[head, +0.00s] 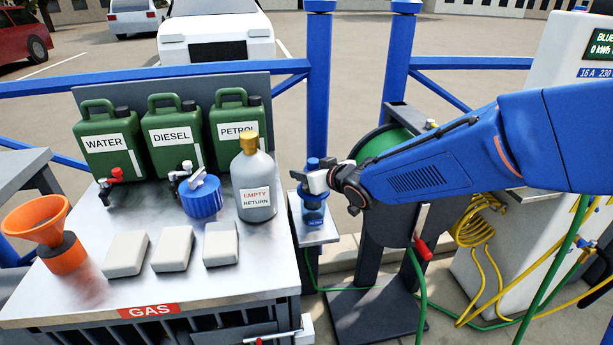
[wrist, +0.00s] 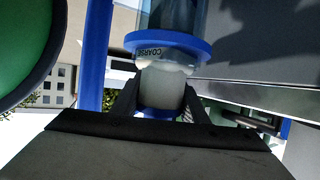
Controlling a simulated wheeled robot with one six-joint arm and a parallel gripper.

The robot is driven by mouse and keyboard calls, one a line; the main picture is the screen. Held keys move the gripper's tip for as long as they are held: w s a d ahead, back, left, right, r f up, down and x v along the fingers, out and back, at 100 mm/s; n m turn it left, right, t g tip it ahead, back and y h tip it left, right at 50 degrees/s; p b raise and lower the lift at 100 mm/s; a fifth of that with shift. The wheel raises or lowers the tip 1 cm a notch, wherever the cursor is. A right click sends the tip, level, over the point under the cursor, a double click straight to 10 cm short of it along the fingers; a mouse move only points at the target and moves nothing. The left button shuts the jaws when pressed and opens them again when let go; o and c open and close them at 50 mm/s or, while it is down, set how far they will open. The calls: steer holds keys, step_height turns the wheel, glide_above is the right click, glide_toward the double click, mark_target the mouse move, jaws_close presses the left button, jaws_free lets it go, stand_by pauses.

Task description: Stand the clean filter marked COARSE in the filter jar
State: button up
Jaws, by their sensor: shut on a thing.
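My gripper (head: 326,181) is shut on a white filter with a blue end cap (head: 313,163). In the wrist view the white filter body (wrist: 162,88) sits between the two fingers. The word COARSE shows beside it, next to the blue rim. The clear filter jar (head: 313,214), with blue bands, stands upright on a small shelf directly below my gripper. Its blue rim (wrist: 168,42) shows in the wrist view. The filter is lined up with the jar mouth and its far end appears to pass inside the rim. Whether it touches the bottom is hidden.
The metal bench (head: 190,270) at left carries green cans (head: 172,135), a grey bottle (head: 255,190), a blue round lid-like thing (head: 202,200), pale blocks (head: 172,250) and an orange funnel (head: 40,222). A blue post (head: 318,80) and green hose reel (head: 380,143) stand close behind the jar.

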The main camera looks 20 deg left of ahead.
steer(key=shift+f, duration=0.65)
steer(key=shift+f, duration=0.55)
steer(key=shift+s+d+f, duration=0.1)
steer(key=shift+f, duration=0.1)
steer(key=o, duration=1)
steer(key=shift+f, duration=0.1)
steer(key=shift+o, duration=0.7)
steer(key=shift+f, duration=0.15)
steer(key=shift+r, duration=0.45)
steer(key=shift+s+d+r, duration=0.15)
steer(key=shift+s+r, duration=0.05)
steer(key=shift+r, duration=0.05)
steer(key=v, duration=1.1)
steer(key=shift+r, duration=0.5)
